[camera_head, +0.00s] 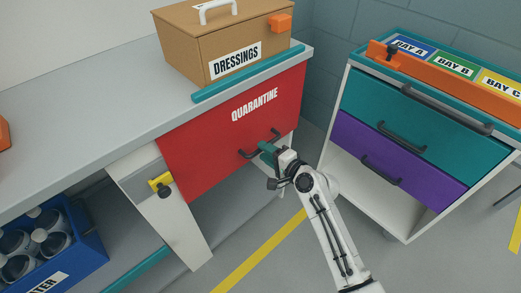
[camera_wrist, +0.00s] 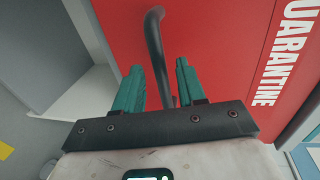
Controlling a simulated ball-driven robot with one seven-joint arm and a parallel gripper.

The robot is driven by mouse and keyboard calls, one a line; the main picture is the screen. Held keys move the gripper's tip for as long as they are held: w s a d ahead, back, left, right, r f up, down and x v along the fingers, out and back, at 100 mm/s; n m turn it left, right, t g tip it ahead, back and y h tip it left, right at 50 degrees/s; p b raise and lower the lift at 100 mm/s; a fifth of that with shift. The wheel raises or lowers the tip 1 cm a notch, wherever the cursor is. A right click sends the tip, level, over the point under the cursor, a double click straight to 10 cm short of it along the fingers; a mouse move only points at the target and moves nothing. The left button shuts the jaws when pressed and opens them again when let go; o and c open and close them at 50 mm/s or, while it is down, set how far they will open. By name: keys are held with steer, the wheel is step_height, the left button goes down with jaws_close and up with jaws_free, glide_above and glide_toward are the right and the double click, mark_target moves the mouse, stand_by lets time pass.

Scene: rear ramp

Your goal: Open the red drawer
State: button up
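The red drawer (camera_head: 205,150), marked QUARANTINE, sits under the grey counter, its front seeming flush with the counter edge. Its dark bar handle (camera_head: 246,154) is low on the front, partly hidden by my gripper. My gripper (camera_head: 267,149) is at the handle's right part. In the wrist view, the green fingers of my gripper (camera_wrist: 155,82) stand apart. The handle (camera_wrist: 153,38) runs down between them, closer to the right finger. I cannot tell whether either finger touches it. The red front (camera_wrist: 225,45) fills the background.
A DRESSINGS box (camera_head: 225,45) stands on the counter (camera_head: 100,105). A yellow latch with a dark knob (camera_head: 160,186) is on the white post left of the drawer. A cart (camera_head: 400,120) with teal and purple drawers stands at right. A blue crate of bottles (camera_head: 75,262) is lower left.

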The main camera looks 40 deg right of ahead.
steer(key=shift+x, duration=1.45)
jaws_close()
